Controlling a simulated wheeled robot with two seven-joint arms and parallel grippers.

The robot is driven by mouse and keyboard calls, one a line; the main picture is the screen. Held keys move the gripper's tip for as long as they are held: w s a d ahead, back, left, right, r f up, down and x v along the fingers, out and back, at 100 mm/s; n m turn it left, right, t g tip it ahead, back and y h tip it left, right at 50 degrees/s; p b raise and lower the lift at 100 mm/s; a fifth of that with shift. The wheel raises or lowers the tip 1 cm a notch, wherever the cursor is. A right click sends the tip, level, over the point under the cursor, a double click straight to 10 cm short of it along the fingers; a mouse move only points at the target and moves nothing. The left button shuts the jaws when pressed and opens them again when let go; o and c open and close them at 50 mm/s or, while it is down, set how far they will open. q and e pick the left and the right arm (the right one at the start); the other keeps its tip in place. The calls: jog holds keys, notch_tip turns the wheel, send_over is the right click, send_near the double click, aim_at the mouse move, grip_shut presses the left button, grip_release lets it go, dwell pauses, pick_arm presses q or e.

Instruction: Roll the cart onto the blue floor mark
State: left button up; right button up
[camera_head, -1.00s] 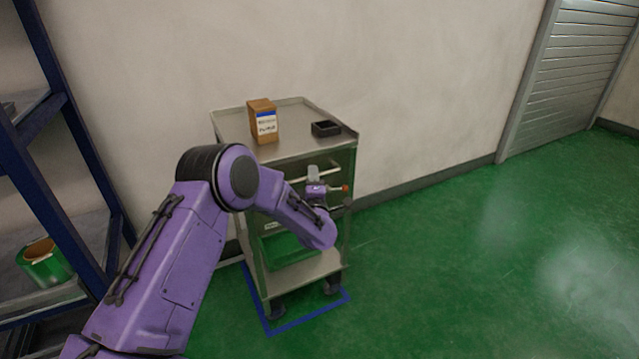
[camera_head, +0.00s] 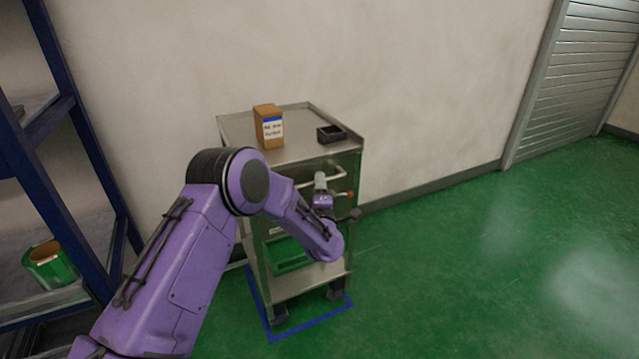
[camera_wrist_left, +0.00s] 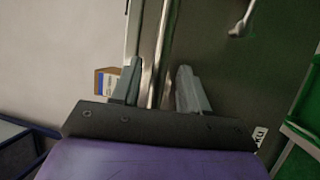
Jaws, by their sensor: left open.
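The metal cart (camera_head: 308,288) stands against the wall, with two visible wheels inside the blue floor mark (camera_head: 312,324), a taped outline. The mark's front and left edges show; its back is hidden by the cart. My left gripper (camera_head: 320,180) is at the cart's front by the upper handle (camera_head: 335,173). In the left wrist view my open gripper (camera_wrist_left: 156,88) has a bright metal bar (camera_wrist_left: 157,50) running between its fingers. I cannot tell whether they touch it. My right gripper is not in view.
A brown box (camera_head: 268,127) and a small black tray (camera_head: 331,134) sit on the cart top. A blue shelf rack (camera_head: 62,170) with a green roll (camera_head: 50,265) stands at left. The green floor (camera_head: 480,265) to the right is clear, up to a shutter door (camera_head: 570,80).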

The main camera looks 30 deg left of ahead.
pick_arm(q)
jog(key=v, duration=0.8)
jog(key=shift+s+d, duration=0.25)
jog(key=shift+d, duration=0.1)
